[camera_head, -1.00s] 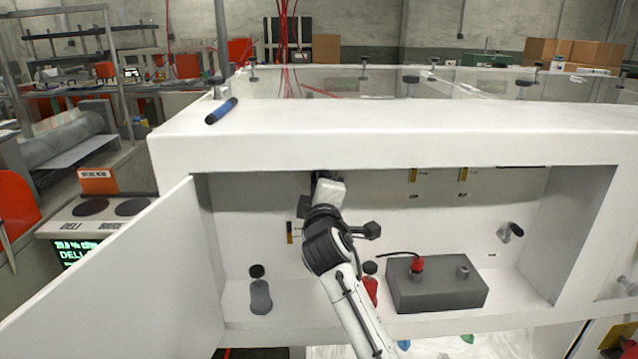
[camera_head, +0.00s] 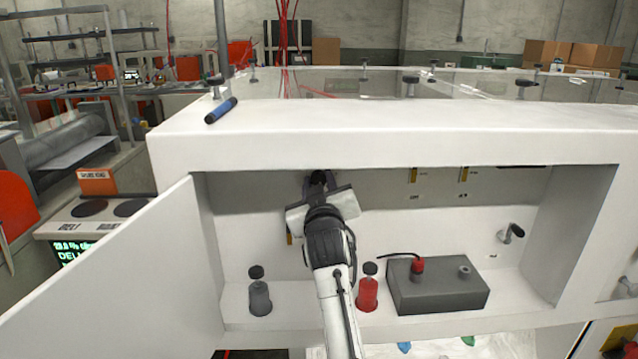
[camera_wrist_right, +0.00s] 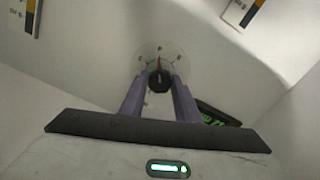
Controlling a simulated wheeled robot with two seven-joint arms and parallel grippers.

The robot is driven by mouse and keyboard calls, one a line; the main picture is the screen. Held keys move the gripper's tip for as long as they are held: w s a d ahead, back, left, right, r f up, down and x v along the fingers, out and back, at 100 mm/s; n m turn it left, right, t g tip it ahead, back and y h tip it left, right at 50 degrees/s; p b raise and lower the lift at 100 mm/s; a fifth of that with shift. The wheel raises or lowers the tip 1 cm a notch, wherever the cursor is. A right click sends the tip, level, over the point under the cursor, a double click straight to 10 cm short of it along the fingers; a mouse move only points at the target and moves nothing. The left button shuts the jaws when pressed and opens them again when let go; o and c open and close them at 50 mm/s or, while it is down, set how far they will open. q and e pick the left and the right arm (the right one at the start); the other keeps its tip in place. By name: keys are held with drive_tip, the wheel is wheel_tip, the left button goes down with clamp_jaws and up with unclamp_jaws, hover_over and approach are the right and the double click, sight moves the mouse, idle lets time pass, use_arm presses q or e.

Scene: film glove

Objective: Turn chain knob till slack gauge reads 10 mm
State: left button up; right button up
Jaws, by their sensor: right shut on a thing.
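My right gripper (camera_head: 318,182) reaches into the open white cabinet, near the top of its back wall. In the right wrist view its two purple-grey fingers (camera_wrist_right: 159,86) are shut on a black knob (camera_wrist_right: 158,82). The knob sits on a pale round dial with small marks, and a red pointer line shows above it. In the head view the knob is hidden by my gripper. Narrow gauges with yellow and black bars show in the wrist view at upper left (camera_wrist_right: 31,14) and upper right (camera_wrist_right: 243,12). Their readings, and which one is the slack gauge, I cannot tell. My left gripper is not in view.
On the cabinet floor stand a grey bottle (camera_head: 260,295), a red bottle (camera_head: 367,292) and a grey box (camera_head: 437,287) with a red plug. A black-handled crank (camera_head: 511,233) is on the right. The open door (camera_head: 125,285) is at left. A blue marker (camera_head: 221,111) lies on top.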

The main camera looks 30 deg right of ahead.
drive_tip(key=m, duration=0.4)
drive_tip(key=shift+f, duration=0.1)
drive_tip(key=shift+m, duration=0.3)
idle(0.4)
drive_tip(key=o, duration=1)
drive_tip(key=shift+o, duration=0.2)
